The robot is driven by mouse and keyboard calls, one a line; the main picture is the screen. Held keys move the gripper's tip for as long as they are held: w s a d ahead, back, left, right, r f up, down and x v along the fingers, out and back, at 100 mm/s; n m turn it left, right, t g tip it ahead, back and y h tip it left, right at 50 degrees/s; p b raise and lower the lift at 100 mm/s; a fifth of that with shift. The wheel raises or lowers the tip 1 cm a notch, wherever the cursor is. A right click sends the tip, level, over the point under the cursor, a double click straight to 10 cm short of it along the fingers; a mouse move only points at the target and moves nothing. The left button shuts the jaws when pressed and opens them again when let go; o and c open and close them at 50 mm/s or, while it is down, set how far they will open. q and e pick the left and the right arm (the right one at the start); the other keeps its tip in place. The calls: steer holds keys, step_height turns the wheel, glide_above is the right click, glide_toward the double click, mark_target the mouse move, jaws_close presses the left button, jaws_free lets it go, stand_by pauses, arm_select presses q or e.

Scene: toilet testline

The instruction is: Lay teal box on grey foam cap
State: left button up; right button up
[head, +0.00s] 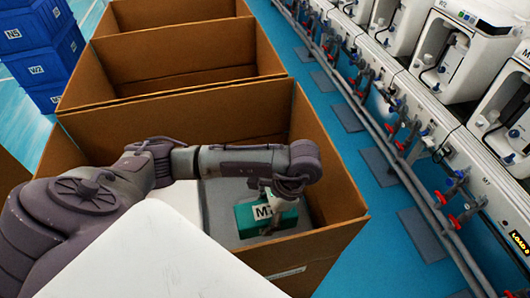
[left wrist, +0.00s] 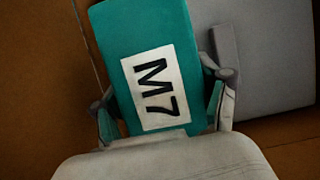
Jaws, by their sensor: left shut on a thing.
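The teal box (head: 250,220) has a white label, and its M7 mark reads clearly in the left wrist view (left wrist: 140,30). My left gripper (head: 285,188) reaches down into the nearest cardboard box and is shut on the teal box, with one finger on each side in the left wrist view (left wrist: 164,98). A grey surface (head: 218,205), which looks like the grey foam cap, lies beside and under the teal box; it also shows in the left wrist view (left wrist: 270,60). I cannot tell whether the teal box touches it. My right gripper is not in view.
The open cardboard box (head: 335,175) has high walls around the teal box. Two more open cardboard boxes (head: 185,50) stand behind it. Blue crates (head: 40,50) are stacked at the far left. A testline with pipes and red valves (head: 455,220) runs along the right.

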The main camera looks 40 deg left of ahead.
arm_select(q)
step_height(320, 180, down, 2)
steer(key=shift+f+b, duration=0.2)
steer(key=shift+b, duration=0.25)
glide_above(260, 241)
steer(key=w+d, duration=0.1)
step_height(260, 241, down, 5)
steer(key=shift+w+f+p, duration=0.1)
steer(key=shift+p, duration=0.3)
step_height(260, 241, down, 4)
steer(key=shift+r, duration=0.1)
steer(key=shift+f, duration=0.35)
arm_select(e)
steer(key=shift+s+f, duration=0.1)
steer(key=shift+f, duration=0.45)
arm_select(q)
steer(key=shift+f, duration=0.15)
steer(key=o, duration=1.5)
steer(key=shift+o, duration=0.2)
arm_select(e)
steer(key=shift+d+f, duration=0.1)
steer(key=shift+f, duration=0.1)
